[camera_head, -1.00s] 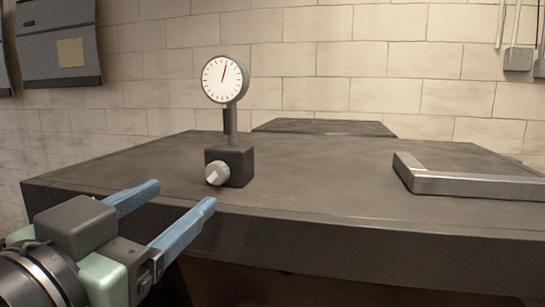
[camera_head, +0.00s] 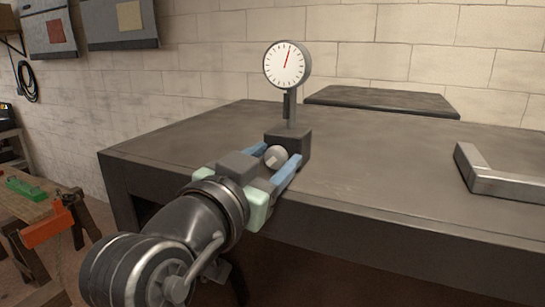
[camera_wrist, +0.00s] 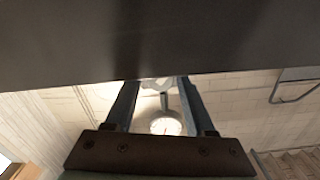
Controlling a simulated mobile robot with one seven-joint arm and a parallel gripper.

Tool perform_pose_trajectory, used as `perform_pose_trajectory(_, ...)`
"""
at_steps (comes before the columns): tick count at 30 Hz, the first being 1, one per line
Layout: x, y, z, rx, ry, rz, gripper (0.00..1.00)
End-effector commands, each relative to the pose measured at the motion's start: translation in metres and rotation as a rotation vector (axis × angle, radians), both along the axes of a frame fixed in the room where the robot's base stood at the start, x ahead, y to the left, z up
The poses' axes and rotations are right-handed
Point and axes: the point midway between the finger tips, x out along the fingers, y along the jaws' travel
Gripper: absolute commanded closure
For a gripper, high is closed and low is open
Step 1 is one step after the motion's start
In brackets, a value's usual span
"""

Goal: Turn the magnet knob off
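The magnet knob (camera_head: 276,156) is a pale grey round knob with a raised grip bar. It sits on the front of a dark block base (camera_head: 302,143). A post rises from the base to a white dial gauge (camera_head: 287,65) with a red needle, upright on the bench. My gripper (camera_head: 277,158) is open, its blue fingers on either side of the knob; I cannot tell whether either touches it. The wrist view is upside down: the knob (camera_wrist: 158,85) shows pale between the fingertips, with the gauge dial (camera_wrist: 165,127) below it.
The dark bench top (camera_head: 370,170) is clear around the base. The bench's front edge runs beneath my gripper. A wooden workbench (camera_head: 35,208) stands at far left.

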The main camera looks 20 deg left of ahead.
Motion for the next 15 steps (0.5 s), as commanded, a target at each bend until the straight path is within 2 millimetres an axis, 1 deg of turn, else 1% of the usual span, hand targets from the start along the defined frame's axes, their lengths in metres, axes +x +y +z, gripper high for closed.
perform_pose_trajectory(1,-0.0002,0.0001,0.0002,0.0,0.0,0.0,0.56)
perform_pose_trajectory(5,-0.0003,0.0,0.0004,0.0,-0.001,0.0,0.79)
perform_pose_trajectory(6,-0.0003,0.0,0.0005,0.0,-0.001,0.0,0.87)
perform_pose_trajectory(8,-0.0003,0.0,0.0005,0.0,-0.001,0.0,0.97)
perform_pose_trajectory(9,-0.0004,0.0,0.0005,0.0,-0.001,0.0,1.0)
perform_pose_trajectory(15,-0.0004,0.0,0.0007,-0.004,-0.001,0.0,1.0)
